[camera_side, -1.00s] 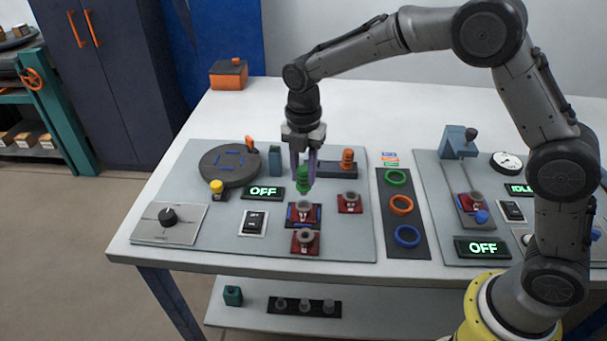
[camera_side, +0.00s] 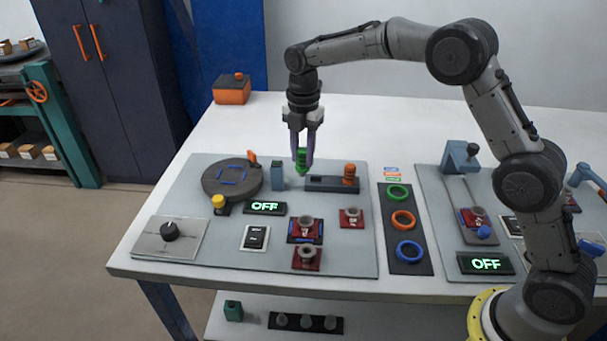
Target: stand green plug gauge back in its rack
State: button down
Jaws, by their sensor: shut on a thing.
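The green plug gauge (camera_side: 301,161) hangs upright between the fingers of my gripper (camera_side: 302,160), which is shut on it. Its lower end is just above the left part of the dark rack (camera_side: 325,184); I cannot tell whether it touches. An orange plug gauge (camera_side: 349,173) stands upright at the right end of the rack. The fingers partly cover the green gauge's sides.
A dark strip (camera_side: 407,252) with coloured rings lies right.

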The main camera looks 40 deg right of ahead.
jog(key=shift+m, duration=0.8)
jog(key=shift+w+d+f, duration=0.65)
jog(key=shift+d+f, duration=0.55)
jog(key=shift+d, duration=0.1)
jog(key=shift+w+d+f, duration=0.6)
jog(key=shift+d+f, duration=0.55)
jog(key=shift+d, duration=0.2)
jog(key=shift+w+d+f, duration=0.65)
jog(key=shift+d+f, duration=0.55)
jog(key=shift+d, duration=0.1)
jog(key=shift+f, duration=1.4)
jog(key=shift+c, duration=0.6)
grip_release()
notch_tip(320, 180, up, 7)
